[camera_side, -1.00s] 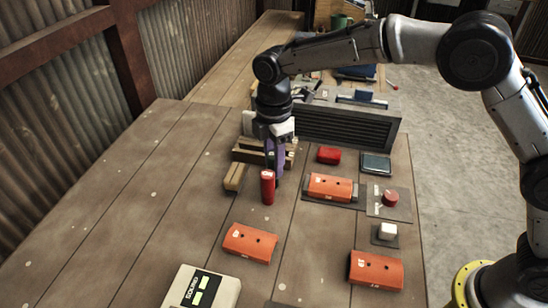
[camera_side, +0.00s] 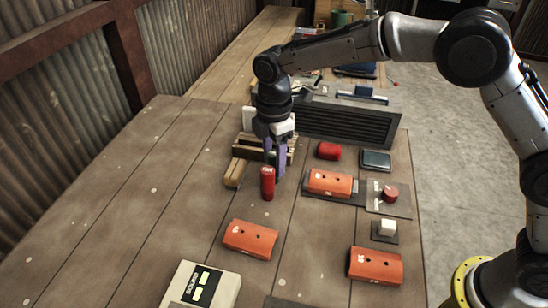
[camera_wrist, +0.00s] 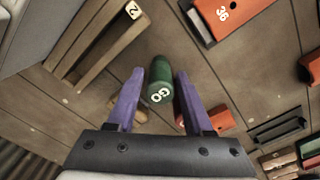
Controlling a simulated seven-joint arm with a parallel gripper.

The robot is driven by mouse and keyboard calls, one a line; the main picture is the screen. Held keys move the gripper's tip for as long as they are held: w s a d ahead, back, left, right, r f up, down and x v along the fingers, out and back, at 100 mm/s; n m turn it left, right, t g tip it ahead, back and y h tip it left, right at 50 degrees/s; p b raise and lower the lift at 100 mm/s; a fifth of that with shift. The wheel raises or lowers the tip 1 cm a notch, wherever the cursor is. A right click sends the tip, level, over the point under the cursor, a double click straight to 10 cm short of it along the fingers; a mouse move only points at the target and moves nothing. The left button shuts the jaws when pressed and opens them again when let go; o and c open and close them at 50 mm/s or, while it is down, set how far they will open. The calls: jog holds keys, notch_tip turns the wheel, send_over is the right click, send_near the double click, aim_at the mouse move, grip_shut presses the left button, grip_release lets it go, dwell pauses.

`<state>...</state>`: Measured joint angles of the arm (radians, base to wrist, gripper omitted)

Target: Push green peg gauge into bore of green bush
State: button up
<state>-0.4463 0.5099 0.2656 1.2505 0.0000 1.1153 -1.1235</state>
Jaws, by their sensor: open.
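A green peg gauge (camera_wrist: 159,80) marked GO shows in the wrist view, between the two purple fingers of my gripper (camera_wrist: 158,74). Gaps show on both sides of it, so the jaws are open and do not grip it. In the side view my gripper (camera_side: 275,163) points down over the bench, just behind a standing red cylinder (camera_side: 267,184). The green gauge cannot be made out there. I cannot pick out a green bush in either view.
Wooden slatted blocks (camera_wrist: 95,35) lie beside the gripper. A dark louvred panel (camera_side: 345,125) stands behind. The bench's left side is clear.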

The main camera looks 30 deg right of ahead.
jog(key=o, duration=0.6)
jog(key=shift+c, duration=0.2)
jog(key=shift+r, duration=0.1)
jog(key=shift+r, duration=2.95)
